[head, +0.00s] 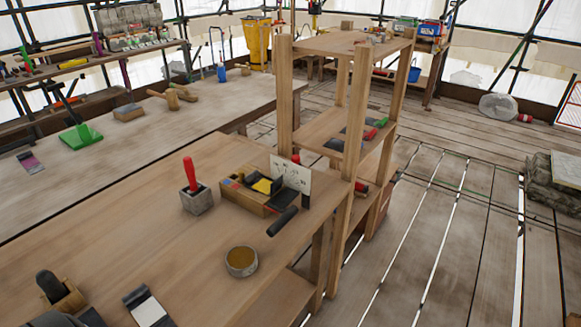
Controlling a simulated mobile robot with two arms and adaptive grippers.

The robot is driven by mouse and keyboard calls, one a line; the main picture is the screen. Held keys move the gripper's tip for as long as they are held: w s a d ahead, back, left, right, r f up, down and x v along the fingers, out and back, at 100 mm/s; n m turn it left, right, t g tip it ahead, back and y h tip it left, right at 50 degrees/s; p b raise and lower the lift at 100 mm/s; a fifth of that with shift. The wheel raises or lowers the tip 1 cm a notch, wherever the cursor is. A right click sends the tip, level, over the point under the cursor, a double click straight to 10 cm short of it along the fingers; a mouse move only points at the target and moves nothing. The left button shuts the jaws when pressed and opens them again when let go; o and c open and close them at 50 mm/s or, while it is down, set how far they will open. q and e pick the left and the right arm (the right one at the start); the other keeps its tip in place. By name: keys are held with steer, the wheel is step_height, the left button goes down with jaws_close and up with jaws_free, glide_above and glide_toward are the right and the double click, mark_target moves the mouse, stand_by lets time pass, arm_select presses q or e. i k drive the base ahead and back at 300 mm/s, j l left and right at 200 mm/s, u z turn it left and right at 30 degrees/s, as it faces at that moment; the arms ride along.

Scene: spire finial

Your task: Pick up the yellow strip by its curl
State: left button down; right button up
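A small flat yellow piece (262,186) lies in an open wooden box (246,202) on the near wooden workbench. It is the only strip-like yellow thing I see, but it is too small to make out a curl. Dark items lie beside it in the box, and a white card with marks stands at the box's back right. Neither of my grippers can be made out in the head view.
A grey block with a red-handled tool (190,175) stands left of the box. A round tin (241,262) stands nearer. Shelf posts (284,95) rise behind. The bench's left middle is clear.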

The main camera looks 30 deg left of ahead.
mark_target(253, 180)
steer(key=l+u, duration=0.1)
steer(key=u, duration=0.35)
steer(key=i+l+u, duration=0.1)
steer(key=u, duration=0.3)
steer(key=l+u, duration=0.15)
steer(key=u, duration=0.3)
